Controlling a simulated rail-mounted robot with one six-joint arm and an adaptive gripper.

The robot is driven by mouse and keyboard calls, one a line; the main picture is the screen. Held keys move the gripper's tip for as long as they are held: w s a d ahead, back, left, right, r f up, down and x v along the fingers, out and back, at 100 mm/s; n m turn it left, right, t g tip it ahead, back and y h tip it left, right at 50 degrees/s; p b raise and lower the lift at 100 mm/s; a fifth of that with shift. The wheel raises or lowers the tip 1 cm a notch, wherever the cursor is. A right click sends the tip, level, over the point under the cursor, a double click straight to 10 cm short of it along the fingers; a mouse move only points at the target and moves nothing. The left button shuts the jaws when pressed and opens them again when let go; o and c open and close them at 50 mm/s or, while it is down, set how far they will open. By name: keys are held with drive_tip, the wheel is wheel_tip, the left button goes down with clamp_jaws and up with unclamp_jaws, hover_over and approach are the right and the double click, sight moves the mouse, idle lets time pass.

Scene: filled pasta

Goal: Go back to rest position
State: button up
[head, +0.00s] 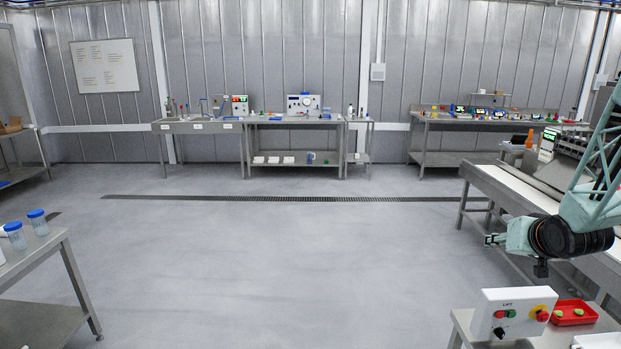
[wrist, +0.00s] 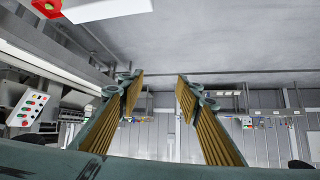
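My gripper (wrist: 158,82) is open in the wrist view. Its two fingers with ribbed yellow-brown pads stand apart, with nothing between them. In the head view my gripper (head: 493,240) is at the right, pointing left, held in the air above the floor beside the conveyor-like bench. The fingers are too small there to judge. My arm reaches in from the right edge.
A white control box marked LIFT (head: 513,314) and a red tray (head: 573,313) with green pieces stand on a table below my arm. A long bench (head: 520,190) runs behind. Blue-lidded jars (head: 38,222) stand on the left table. The middle floor is clear.

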drive_tip(key=s+a+r+n+g, duration=0.1)
drive_tip(key=s+a+r+g, duration=0.2)
drive_tip(key=s+a+r, duration=1.7)
drive_tip(key=s+a+n+g+y, duration=0.1)
drive_tip(key=s+a, duration=0.4)
drive_tip(key=s, duration=0.6)
drive_tip(key=s+a+n+y, duration=0.1)
drive_tip(key=s+a, duration=0.4)
drive_tip(key=s, duration=0.5)
drive_tip(key=s+a+n+g, duration=0.1)
drive_tip(key=s+a, duration=0.4)
drive_tip(key=s, duration=0.6)
drive_tip(key=shift+g, duration=0.8)
drive_tip(key=shift+w+a+f, duration=0.1)
drive_tip(key=shift+w+f, duration=0.5)
drive_tip(key=shift+f, duration=0.2)
drive_tip(key=shift+w+f, duration=0.6)
drive_tip(key=shift+f, duration=0.2)
